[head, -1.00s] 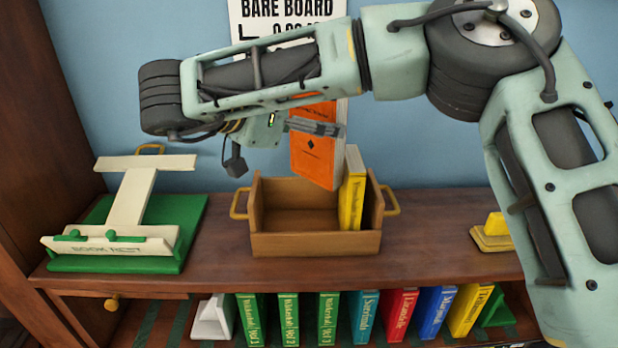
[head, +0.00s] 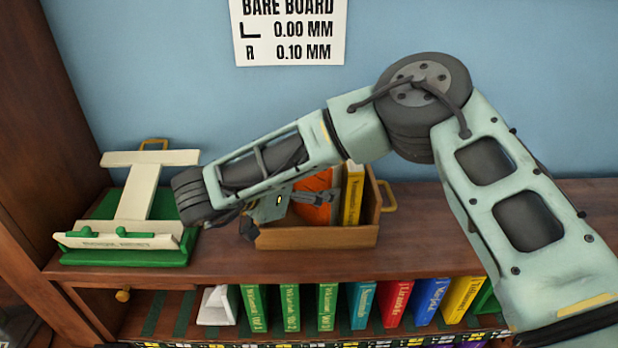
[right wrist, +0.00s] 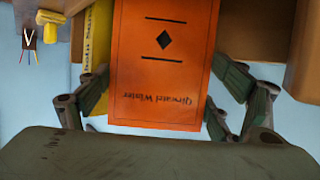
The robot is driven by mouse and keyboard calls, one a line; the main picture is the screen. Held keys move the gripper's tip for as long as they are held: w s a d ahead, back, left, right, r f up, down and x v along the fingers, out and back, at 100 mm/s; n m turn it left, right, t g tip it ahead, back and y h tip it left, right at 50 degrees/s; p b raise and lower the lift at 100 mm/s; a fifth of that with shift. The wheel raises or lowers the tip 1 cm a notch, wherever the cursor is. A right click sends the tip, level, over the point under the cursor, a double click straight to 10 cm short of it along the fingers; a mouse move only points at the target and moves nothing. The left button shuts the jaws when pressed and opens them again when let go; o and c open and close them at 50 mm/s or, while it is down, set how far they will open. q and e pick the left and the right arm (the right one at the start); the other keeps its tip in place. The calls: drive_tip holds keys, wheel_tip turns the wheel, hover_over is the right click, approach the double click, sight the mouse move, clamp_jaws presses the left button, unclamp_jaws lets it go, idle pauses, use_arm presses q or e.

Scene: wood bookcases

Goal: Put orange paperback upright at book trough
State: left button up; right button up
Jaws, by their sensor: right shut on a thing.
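The orange paperback (head: 316,203) is upright in the head view, within the outline of the wooden book trough (head: 320,238), left of a yellow book (head: 353,193). My right gripper (head: 300,197) is shut on the paperback. Its fingers show on both sides of the paperback's cover (right wrist: 165,60) in the right wrist view. The paperback's lower edge is hidden, so I cannot tell whether it touches the trough floor. My forearm hides the trough's left part. The left gripper is not in view.
A cream and green book rest (head: 125,240) stands left of the trough. Several coloured books, including a red one (head: 397,303), stand on the shelf below. A sign (head: 290,32) hangs on the blue wall. The shelf top right of the trough is partly behind my arm.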

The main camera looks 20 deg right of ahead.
drive_tip(key=shift+s+f, duration=0.1)
drive_tip(key=shift+f, duration=0.05)
drive_tip(key=o, duration=1.3)
drive_tip(key=shift+c, duration=0.2)
drive_tip(key=shift+r, duration=0.3)
drive_tip(key=shift+s+a+r+b, duration=0.1)
drive_tip(key=shift+s+a+b, duration=0.15)
drive_tip(key=shift+a+b, duration=0.25)
drive_tip(key=shift+s+a+b, duration=0.25)
drive_tip(key=shift+a+b, duration=0.15)
drive_tip(key=shift+a, duration=0.1)
drive_tip(key=b+v, duration=0.3)
drive_tip(key=v, duration=0.6)
drive_tip(key=shift+s+a+r, duration=0.15)
drive_tip(key=shift+a+r, duration=0.1)
drive_tip(key=shift+r, duration=0.1)
